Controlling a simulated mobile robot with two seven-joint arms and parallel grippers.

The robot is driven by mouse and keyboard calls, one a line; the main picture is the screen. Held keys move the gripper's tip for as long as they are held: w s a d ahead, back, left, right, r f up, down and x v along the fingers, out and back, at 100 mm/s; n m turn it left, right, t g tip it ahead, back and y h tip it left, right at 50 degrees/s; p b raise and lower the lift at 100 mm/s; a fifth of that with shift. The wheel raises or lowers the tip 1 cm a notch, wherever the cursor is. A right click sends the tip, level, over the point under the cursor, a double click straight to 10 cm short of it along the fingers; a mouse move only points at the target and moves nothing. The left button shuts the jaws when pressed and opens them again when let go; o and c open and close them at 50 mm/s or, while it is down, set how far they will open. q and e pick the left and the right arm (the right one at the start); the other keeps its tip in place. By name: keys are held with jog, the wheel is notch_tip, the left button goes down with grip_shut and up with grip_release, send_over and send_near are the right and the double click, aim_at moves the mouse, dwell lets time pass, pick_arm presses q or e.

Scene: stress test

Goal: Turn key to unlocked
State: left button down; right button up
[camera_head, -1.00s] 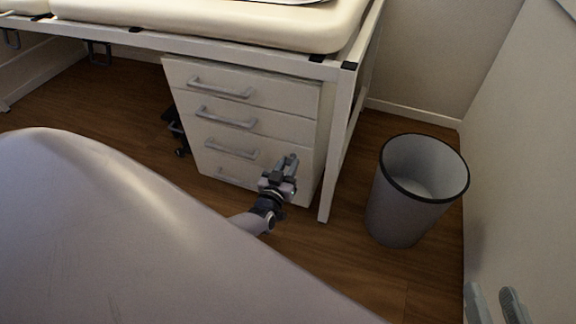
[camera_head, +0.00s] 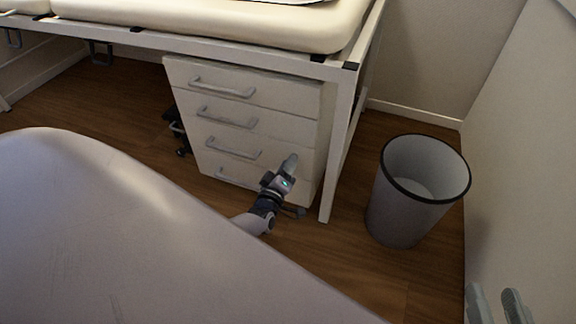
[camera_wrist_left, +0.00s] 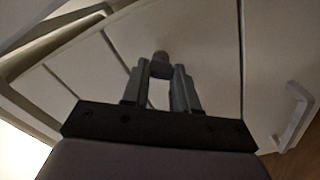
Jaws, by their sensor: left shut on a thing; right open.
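A white drawer cabinet (camera_head: 245,120) with grey handles stands under the bed frame. My left gripper (camera_head: 290,162) reaches to the right side of the cabinet's lower front. In the left wrist view, its two fingers (camera_wrist_left: 161,80) are shut on a small grey-brown piece, likely the key (camera_wrist_left: 161,57), against the white drawer front. Its fingertips hide most of this piece, and its turned position cannot be told. In the head view my gripper hides the key and lock. My right gripper (camera_head: 496,306) is open and empty at the lower right edge.
A grey waste bin (camera_head: 399,222) with a black rim stands on the wooden floor right of the cabinet. A white frame leg (camera_head: 336,160) stands between them. A drawer handle (camera_wrist_left: 295,115) is at the right in the left wrist view.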

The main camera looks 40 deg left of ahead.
pick_arm(q)
jog(key=n, duration=0.6)
jog(key=shift+f+n, duration=0.1)
jog(key=shift+n, duration=0.2)
dwell(0.4)
jog(key=c, duration=0.9)
grip_release()
